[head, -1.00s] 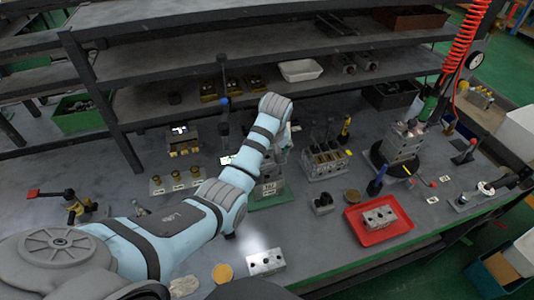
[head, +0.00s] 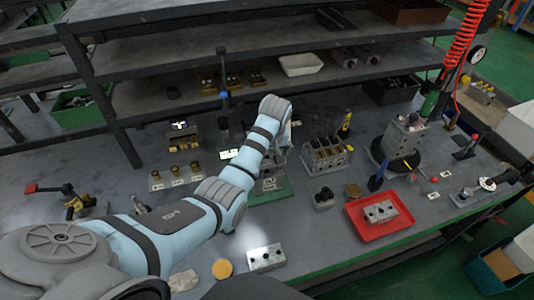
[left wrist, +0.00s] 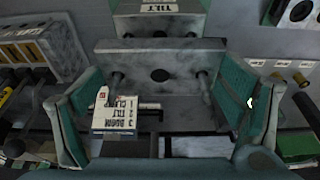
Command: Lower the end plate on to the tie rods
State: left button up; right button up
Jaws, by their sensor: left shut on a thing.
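In the left wrist view, my left gripper (left wrist: 158,76) has its two green-padded fingers at the two ends of a grey end plate (left wrist: 180,62) and is shut on it. The plate has a dark hole in its middle. Dark round rod ends (left wrist: 203,80) show near its ends; whether they are in the plate's holes I cannot tell. A block labelled TILT (left wrist: 160,10) stands just beyond. In the head view, my left forearm reaches over the labelled stack (head: 268,185) on a green mat (head: 284,190) and hides the plate. My right gripper is not in view.
A valve block with several dark bores (head: 325,155) stands right of the stack. A red tray (head: 400,229) holds a metal block (head: 380,211). Another block (head: 266,257) lies at the front edge. Shelves (head: 200,62) rise behind. A fixture (head: 402,140) stands at the right.

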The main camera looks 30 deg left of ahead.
pick_arm(q)
jog(key=shift+f+b, duration=1.15)
jog(key=shift+f, duration=1.2)
notch_tip(320, 180, up, 3)
jog(key=p, duration=0.3)
jog(key=shift+p, duration=0.3)
jog(key=shift+r+p, duration=0.65)
jog(key=shift+r, duration=0.55)
notch_tip(320, 180, up, 5)
send_over(267, 172)
jog(key=shift+d, duration=0.1)
jog(key=shift+f+b, duration=1.5)
jog(key=shift+f, duration=2.05)
